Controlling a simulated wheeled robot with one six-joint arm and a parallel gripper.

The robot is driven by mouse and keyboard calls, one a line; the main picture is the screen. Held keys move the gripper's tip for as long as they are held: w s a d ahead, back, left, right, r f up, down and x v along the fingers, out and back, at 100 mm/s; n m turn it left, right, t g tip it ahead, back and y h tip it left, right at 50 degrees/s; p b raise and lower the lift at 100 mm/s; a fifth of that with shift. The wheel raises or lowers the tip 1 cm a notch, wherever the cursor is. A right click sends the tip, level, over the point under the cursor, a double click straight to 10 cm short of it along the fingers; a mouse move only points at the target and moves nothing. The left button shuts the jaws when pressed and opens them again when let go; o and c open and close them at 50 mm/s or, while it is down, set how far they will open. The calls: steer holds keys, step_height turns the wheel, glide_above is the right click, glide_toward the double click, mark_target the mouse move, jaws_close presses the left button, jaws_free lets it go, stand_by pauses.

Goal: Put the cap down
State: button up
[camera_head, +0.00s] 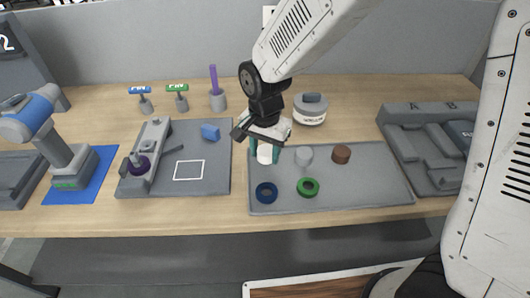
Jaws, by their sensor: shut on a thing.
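My gripper (265,152) points down over the back left part of the grey tray (376,188). Its teal fingers are shut on a small white cylindrical piece (265,155), which looks like the cap. The piece is upright between the fingers. I cannot tell whether its underside touches the tray or hangs just above it. My wrist and arm hide part of the area behind.
On the tray are a blue ring (258,194), a green ring (308,195), a light grey cylinder (304,163) and a brown cylinder (341,154). A lidded round container (311,117) stands behind. A grey fixture board (213,168) lies left, a slotted block (400,118) right.

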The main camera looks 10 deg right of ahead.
steer(key=shift+f, duration=0.5)
steer(key=shift+f, duration=0.15)
steer(key=o, duration=0.8)
